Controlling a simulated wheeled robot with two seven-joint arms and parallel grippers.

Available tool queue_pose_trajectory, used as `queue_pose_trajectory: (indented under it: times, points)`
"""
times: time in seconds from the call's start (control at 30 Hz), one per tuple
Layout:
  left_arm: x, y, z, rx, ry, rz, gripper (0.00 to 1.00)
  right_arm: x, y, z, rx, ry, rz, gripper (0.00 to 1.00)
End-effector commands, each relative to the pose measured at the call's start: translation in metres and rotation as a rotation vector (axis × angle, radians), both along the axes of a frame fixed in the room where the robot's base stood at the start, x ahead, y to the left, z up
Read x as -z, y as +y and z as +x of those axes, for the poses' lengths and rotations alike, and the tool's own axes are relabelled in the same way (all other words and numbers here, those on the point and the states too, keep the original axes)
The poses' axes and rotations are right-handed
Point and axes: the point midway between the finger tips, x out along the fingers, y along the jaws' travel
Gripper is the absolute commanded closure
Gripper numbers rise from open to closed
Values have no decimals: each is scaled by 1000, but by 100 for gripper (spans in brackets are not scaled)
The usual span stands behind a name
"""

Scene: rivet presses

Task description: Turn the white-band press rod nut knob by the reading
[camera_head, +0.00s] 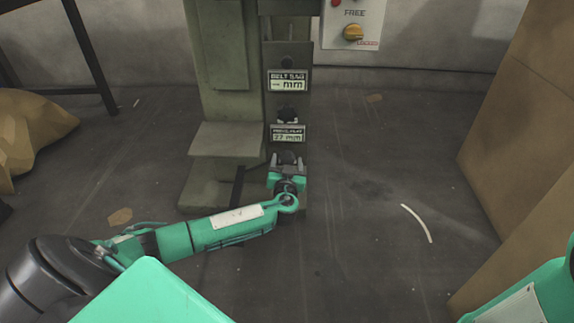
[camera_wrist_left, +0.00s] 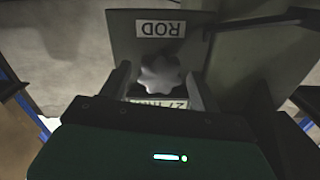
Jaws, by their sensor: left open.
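The press (camera_head: 228,100) is a grey-green machine standing in the middle of the head view, with a narrow front column. A dark knob (camera_head: 287,157) sits low on that column, and my left gripper (camera_head: 287,168) is right at it. In the left wrist view the knob is a pale grey lobed one (camera_wrist_left: 160,74) beside an upside-down ROD label (camera_wrist_left: 160,28). My open left fingers (camera_wrist_left: 157,90) stand on either side of it; I cannot tell whether they touch it. A display (camera_head: 287,133) above the knob reads 27 mm. I see no white band. My right gripper is out of view.
Another display (camera_head: 288,81), labelled BELT SAG, and a second dark knob (camera_head: 287,113) are higher on the column. A control box (camera_head: 353,22) marked FREE hangs above right. Brown boxes (camera_head: 515,110) stand at right, a tan sack (camera_head: 36,130) at left. The floor between is mostly clear.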

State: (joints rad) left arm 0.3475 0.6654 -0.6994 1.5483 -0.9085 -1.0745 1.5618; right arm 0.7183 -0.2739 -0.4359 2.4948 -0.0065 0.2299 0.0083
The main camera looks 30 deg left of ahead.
Motion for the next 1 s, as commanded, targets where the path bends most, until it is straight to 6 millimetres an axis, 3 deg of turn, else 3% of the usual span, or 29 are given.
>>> queue_pose_trajectory:
  times: [0.17, 0.4, 0.43, 0.77, 1.0]
  points:
    - [0, 0, 0, 0, 0, 0, 36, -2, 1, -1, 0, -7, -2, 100]
    - [0, 0, 0, 0, 0, 0, 79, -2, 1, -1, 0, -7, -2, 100]
    - [0, 0, 0, 0, 0, 0, 81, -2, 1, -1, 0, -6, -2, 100]
    - [1, -1, -1, 1, 25, 35, 81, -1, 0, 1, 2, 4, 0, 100]
    - [0, -1, -1, -1, 102, 158, 81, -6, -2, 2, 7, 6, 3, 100]
